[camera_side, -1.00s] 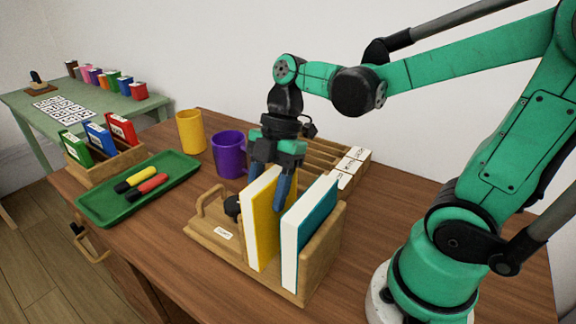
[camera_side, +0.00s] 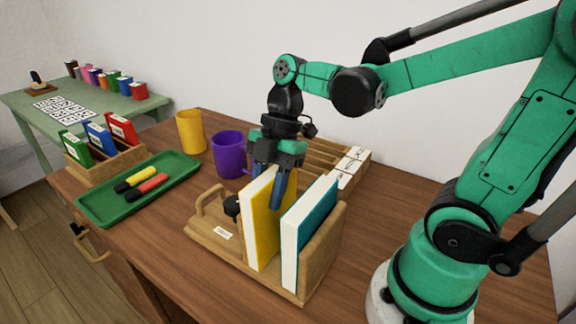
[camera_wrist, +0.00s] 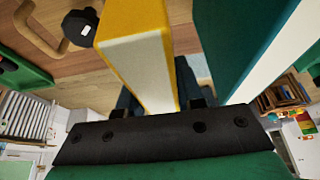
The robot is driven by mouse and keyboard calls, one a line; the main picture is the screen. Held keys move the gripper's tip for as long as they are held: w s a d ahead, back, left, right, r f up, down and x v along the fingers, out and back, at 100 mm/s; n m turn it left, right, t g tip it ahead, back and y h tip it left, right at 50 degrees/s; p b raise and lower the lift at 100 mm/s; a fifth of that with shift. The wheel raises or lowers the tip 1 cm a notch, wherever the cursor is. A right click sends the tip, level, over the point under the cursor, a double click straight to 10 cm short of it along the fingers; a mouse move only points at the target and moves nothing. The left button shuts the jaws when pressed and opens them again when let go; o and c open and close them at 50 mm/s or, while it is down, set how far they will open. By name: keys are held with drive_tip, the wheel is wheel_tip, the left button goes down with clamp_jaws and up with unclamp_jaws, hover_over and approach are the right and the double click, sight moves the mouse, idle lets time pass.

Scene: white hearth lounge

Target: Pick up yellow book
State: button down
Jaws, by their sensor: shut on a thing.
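The yellow book (camera_side: 263,226) stands upright in a wooden book holder (camera_side: 318,265), its white page edge facing the side camera. My gripper (camera_side: 268,184) points down over the book with its blue fingers on either side of it, shut on the book. In the wrist view the yellow book (camera_wrist: 141,62) runs between the fingers, which are partly hidden behind it. A teal book (camera_side: 318,220) stands to the right in the same holder, with a gap between the two books.
A purple mug (camera_side: 228,154) and a yellow mug (camera_side: 190,131) stand behind left. A green tray (camera_side: 98,212) with two markers lies left. A wooden rack with white cards (camera_side: 352,160) is behind the gripper. A black knob (camera_side: 232,207) sits beside the yellow book.

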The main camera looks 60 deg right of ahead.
drive_tip(key=shift+r, duration=0.15)
idle(0.7)
wheel_tip(320, 180, up, 19)
wheel_tip(320, 180, down, 18)
drive_tip(key=shift+s+f, duration=0.25)
drive_tip(key=shift+s, duration=0.2)
idle(1.4)
drive_tip(key=shift+f, duration=0.4)
idle(0.3)
drive_tip(key=shift+c, duration=2.4)
unclamp_jaws()
drive_tip(key=shift+v, duration=2.85)
